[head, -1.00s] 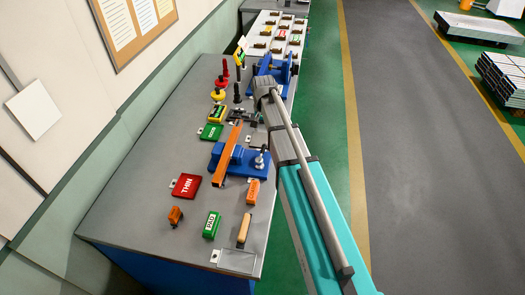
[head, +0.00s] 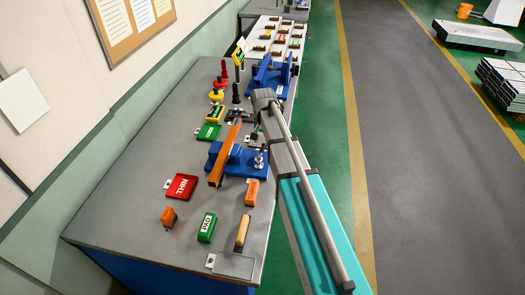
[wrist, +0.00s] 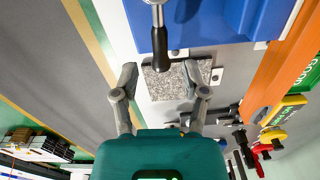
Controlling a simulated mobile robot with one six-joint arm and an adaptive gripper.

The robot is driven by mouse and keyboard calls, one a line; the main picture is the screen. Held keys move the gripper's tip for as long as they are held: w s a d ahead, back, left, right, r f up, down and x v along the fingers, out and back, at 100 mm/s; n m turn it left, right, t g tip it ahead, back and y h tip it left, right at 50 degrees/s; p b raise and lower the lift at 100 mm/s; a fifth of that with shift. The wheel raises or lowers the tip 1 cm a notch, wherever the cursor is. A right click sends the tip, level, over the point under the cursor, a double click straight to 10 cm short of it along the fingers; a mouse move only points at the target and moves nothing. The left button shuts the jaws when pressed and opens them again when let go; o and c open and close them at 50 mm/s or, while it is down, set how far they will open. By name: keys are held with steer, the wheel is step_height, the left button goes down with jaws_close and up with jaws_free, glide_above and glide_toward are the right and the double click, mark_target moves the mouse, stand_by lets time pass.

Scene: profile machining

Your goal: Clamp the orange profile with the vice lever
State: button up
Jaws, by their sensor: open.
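The orange profile (head: 224,155) lies lengthwise across the blue vice (head: 248,164) on the grey bench. It also shows at the right of the wrist view (wrist: 285,65), next to the blue vice body (wrist: 225,25). The vice lever (wrist: 160,45) has a metal shank and a black grip hanging at the top middle of the wrist view. My gripper (wrist: 160,78) is open and empty, its two fingers spread on either side of the lever's line. The black grip's tip is just beyond the fingertips, apparently apart from them. In the head view my arm largely hides the gripper.
A grey speckled block (wrist: 167,80) shows beyond the fingers. Red THIN (head: 182,187) and green RAD (head: 207,227) blocks, an orange block (head: 252,192) and a wooden-handled tool (head: 242,233) lie on the near bench. A second blue fixture (head: 268,75) stands farther back.

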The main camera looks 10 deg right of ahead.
mark_target(263, 148)
steer(key=shift+f+b, duration=1.5)
steer(key=shift+f, duration=0.3)
jaws_close()
